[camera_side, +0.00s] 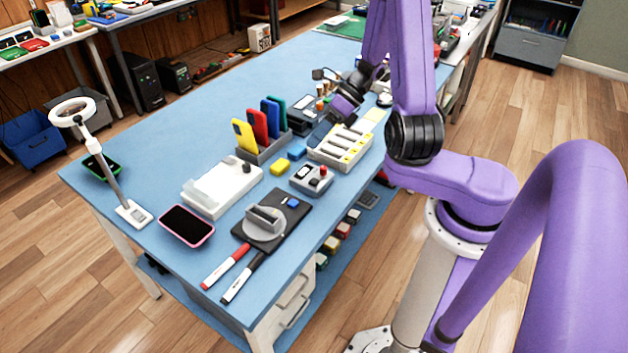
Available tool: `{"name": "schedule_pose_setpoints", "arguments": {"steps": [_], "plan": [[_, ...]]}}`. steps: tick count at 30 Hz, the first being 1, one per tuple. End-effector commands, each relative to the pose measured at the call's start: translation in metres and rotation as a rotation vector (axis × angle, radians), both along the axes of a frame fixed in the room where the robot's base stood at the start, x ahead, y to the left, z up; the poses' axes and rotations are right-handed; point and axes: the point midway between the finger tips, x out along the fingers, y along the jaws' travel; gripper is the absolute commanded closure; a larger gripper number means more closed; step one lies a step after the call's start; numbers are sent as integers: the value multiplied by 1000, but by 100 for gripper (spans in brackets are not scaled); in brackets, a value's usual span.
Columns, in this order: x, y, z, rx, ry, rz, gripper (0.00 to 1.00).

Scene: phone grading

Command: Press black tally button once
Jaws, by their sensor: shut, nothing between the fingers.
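The tally box (302,184) is a small grey box with a display, standing near the middle of the blue table. It bears a red button (323,170) and a black button (314,182) at its right side. My gripper (315,141) is shut and empty. It points down in the picture, above and behind the tally box, apart from it and near the white slotted tray. The fingertips are small and dark here, so their exact height is hard to tell.
A white slotted tray (325,157) with yellow labels stands behind the box. Upright coloured phones (260,124) stand in a rack to the left.

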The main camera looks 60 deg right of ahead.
Motion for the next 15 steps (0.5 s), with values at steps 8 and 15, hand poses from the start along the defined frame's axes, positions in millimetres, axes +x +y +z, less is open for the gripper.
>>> {"name": "schedule_pose_setpoints", "arguments": {"steps": [8,15], "plan": [[0,0,-9,1,1,3,100],[0,1,-38,3,2,2,100]]}}
